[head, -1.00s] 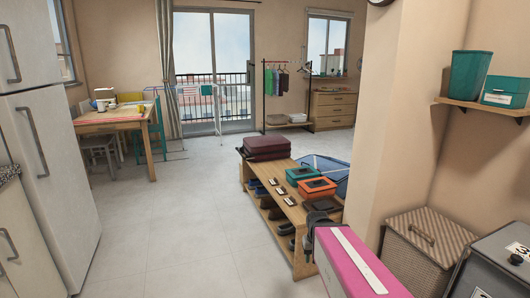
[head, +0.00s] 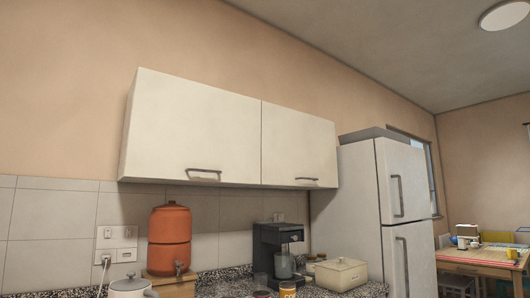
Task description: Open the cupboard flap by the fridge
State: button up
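A white wall cupboard hangs above the counter in the head view, with two flaps side by side. The flap by the fridge (head: 298,146) is the right one. It is shut and has a grey bar handle (head: 307,179) at its lower edge. The left flap (head: 193,130) is also shut, with its own handle (head: 204,173). The white fridge (head: 375,205) stands to the right of the cupboard, with its doors shut. My gripper is not in the head view.
Below the cupboard, the speckled counter (head: 235,283) bears an orange water filter (head: 169,239), a dark coffee machine (head: 278,247), a cream lidded container (head: 340,273) and a white pot (head: 131,288). A wooden table (head: 478,257) stands at far right.

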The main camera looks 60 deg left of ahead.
aim_at(298, 148)
jog(key=u, duration=2.3)
